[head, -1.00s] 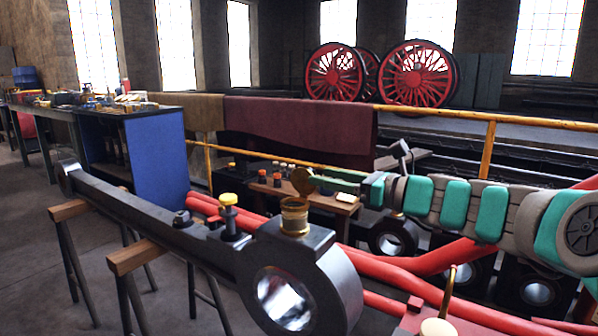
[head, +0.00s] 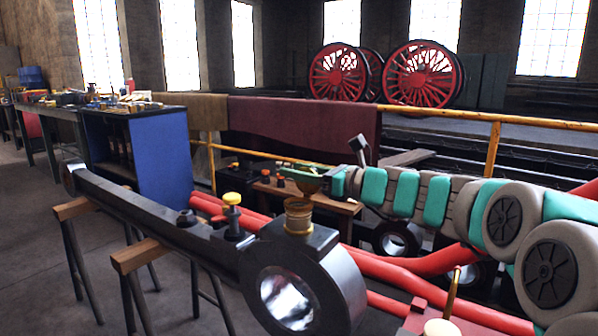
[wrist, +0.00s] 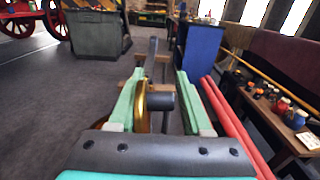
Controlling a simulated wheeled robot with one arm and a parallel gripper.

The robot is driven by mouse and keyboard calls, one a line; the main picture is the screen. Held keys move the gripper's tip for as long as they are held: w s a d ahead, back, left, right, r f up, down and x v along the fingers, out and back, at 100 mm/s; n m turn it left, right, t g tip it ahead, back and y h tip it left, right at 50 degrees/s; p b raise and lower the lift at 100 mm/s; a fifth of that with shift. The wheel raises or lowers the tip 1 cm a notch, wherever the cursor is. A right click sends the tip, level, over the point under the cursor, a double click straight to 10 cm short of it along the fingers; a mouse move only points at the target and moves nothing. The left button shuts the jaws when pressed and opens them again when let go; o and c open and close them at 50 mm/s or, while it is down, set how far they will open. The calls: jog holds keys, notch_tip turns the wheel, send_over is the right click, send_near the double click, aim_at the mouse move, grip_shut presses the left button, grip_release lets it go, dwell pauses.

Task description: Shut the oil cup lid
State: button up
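The brass oil cup (head: 298,217) stands upright on top of the big round end of the dark steel rod (head: 265,265). Its lid (head: 308,186) stands raised above the cup's rim and is partly hidden by my gripper (head: 312,172) in the head view. In the wrist view my gripper (wrist: 157,90) has its two green fingers spread apart. A brass disc, which looks like the lid (wrist: 142,104), shows nearly edge-on between them, close to the left finger. I cannot tell whether they touch.
A yellow-capped fitting (head: 232,205) stands on the rod left of the cup. Red pipes (head: 400,268) run behind and beside the rod. A small wooden table (head: 335,205) with small bottles stands behind. A blue-sided bench (head: 158,155) is at left.

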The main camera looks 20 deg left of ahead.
grip_shut()
jog(key=shift+s+a+n, duration=0.1)
jog(key=shift+s+n, duration=0.05)
jog(key=shift+n, duration=0.15)
dwell(0.7)
jog(key=s+n+b, duration=0.1)
jog(key=n+b, duration=0.1)
jog(key=s+n+b, duration=0.1)
jog(key=n+b, duration=0.1)
jog(key=n, duration=0.1)
jog(key=s+a+f+n+b, duration=0.1)
jog(key=n+b, duration=0.1)
jog(key=n, duration=0.1)
jog(key=shift+s+b, duration=0.1)
jog(key=shift+b, duration=0.3)
jog(key=shift+s+a+f+n+b, duration=0.1)
jog(key=shift+s+n+b, duration=0.15)
jog(key=shift+n+b, duration=0.55)
jog(key=shift+s+a+f+n+b, duration=0.1)
jog(key=shift+s+n+b, duration=0.15)
jog(key=shift+n+b, duration=0.5)
jog(key=shift+n, duration=0.25)
jog(key=shift+o, duration=1.2)
grip_release()
